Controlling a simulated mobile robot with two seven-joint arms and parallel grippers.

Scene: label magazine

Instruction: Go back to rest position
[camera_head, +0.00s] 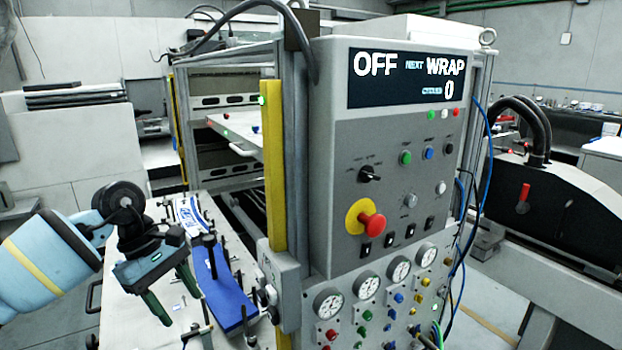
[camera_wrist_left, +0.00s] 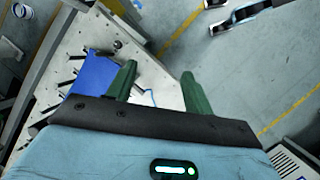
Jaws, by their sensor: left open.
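My left gripper (camera_head: 173,297) comes in from the left in the head view. Its two green fingers are apart, with nothing between them. It hangs over the white table plate (camera_head: 126,318), left of a blue block (camera_head: 222,290). In the left wrist view, the open fingers of the left gripper (camera_wrist_left: 158,92) point over the plate's edge and the floor. The blue block (camera_wrist_left: 92,76) shows there to the left of the fingers, apart from them. My right gripper is in neither view.
A grey control cabinet (camera_head: 340,180) with a red stop knob (camera_head: 372,226) and several gauges stands right of the table. Its display reads OFF, NEXT WRAP and 0. A yellow post (camera_head: 273,170) stands at its left edge. Several black clamps rise from the plate. Bare floor (camera_wrist_left: 235,75) lies beyond it.

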